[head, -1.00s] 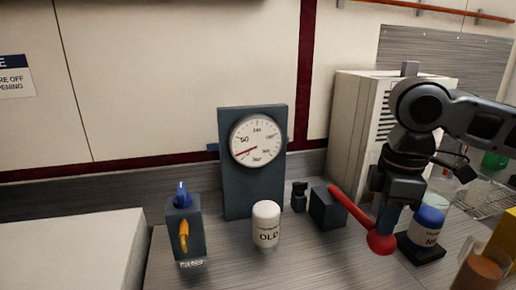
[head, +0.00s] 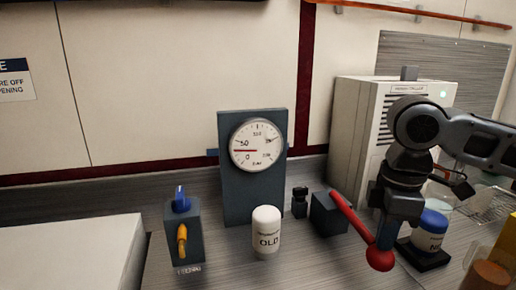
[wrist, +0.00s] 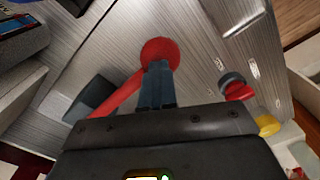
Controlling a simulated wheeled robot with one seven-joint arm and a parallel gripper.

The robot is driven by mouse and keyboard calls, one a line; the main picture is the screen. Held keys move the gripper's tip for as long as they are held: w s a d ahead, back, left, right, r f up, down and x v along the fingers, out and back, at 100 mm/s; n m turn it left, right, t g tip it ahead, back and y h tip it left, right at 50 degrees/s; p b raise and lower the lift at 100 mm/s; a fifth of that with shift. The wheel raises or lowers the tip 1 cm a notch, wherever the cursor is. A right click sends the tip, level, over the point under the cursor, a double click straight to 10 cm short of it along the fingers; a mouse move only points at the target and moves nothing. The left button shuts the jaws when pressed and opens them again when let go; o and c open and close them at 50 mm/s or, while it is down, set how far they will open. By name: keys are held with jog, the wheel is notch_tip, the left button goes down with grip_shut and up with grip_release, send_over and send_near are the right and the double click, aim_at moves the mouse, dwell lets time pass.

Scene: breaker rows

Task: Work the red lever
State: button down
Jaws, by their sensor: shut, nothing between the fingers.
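The red lever (head: 353,220) slopes from a dark block (head: 327,214) down to the right and ends in a red ball knob (head: 380,259). My gripper (head: 387,236) is shut and empty, pointing down just above and beside the knob. In the wrist view the closed fingers (wrist: 157,85) reach the near edge of the knob (wrist: 160,50); they look in contact or very close. The gauge (head: 257,146) on a dark panel has its red needle pointing left, between 0 and 50.
A white OLD bottle (head: 266,230) and a small block with blue and yellow handles (head: 183,235) stand left of the lever. A blue-capped jar (head: 430,232) stands close right of my gripper. A white vented cabinet (head: 362,125) is behind.

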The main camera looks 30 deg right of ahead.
notch_tip(320, 180, up, 8)
jog(key=p, duration=0.6)
jog(key=shift+f+p, duration=0.15)
jog(key=shift+p, duration=0.2)
dwell(0.5)
jog(key=shift+f+b, duration=2.85)
jog(key=shift+f, duration=1.2)
jog(key=shift+r, duration=0.15)
notch_tip(320, 180, up, 8)
jog(key=p, duration=0.7)
jog(key=shift+r+p, duration=2.25)
jog(key=shift+r, duration=0.15)
